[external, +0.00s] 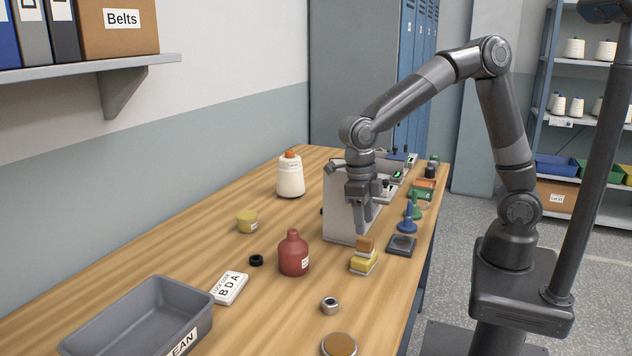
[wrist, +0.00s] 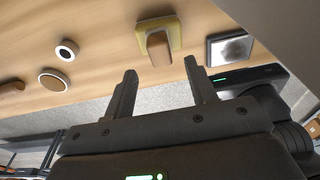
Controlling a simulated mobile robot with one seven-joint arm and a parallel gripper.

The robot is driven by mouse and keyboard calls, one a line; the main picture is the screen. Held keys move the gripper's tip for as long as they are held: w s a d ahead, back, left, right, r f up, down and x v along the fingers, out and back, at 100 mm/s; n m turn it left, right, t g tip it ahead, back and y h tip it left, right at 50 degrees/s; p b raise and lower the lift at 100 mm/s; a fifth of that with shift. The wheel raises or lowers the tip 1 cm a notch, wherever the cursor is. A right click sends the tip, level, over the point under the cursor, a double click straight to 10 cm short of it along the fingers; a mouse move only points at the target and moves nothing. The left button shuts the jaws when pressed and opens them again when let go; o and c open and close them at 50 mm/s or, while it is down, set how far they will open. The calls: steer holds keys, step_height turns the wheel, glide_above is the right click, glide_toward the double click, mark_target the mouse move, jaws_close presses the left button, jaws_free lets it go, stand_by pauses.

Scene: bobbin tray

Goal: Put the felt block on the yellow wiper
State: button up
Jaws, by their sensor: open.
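The yellow wiper (external: 361,264) lies on the table near its right edge, with a pale layer along its bottom. A brown block (external: 365,244), which looks like the felt block, rests on top of it. In the wrist view the wiper (wrist: 173,27) shows with the brown block (wrist: 158,48) on its face. My gripper (external: 362,227) is above and slightly behind them, pointing down. In the wrist view my gripper (wrist: 161,66) has its fingers apart with nothing between them; the block is just beyond the fingertips, not between them.
A black square dish (external: 402,245) sits close to the right of the wiper, and a pale panel (external: 340,205) stands behind it. A red bottle (external: 293,254) is to the left, a metal ring (external: 330,306) in front. A grey tray (external: 85,345) is front left.

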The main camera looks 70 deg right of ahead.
mark_target(360, 236)
steer(key=r, duration=0.5)
steer(key=shift+w+r, duration=0.1)
steer(key=shift+w, duration=0.2)
steer(key=s+d+r+m+t, duration=0.2)
steer(key=d+r+m+t, duration=0.1)
steer(key=d+m, duration=0.5)
steer(key=s+d+r+m+t, duration=0.15)
steer(key=d+r+m, duration=0.25)
steer(key=d+m, duration=0.45)
steer(key=s+d+f+m+t, duration=0.2)
steer(key=s+d+m, duration=0.9)
steer(key=m, duration=0.8)
steer(key=shift+d+f, duration=0.25)
steer(key=shift+d, duration=0.5)
steer(key=shift+m+t, duration=0.25)
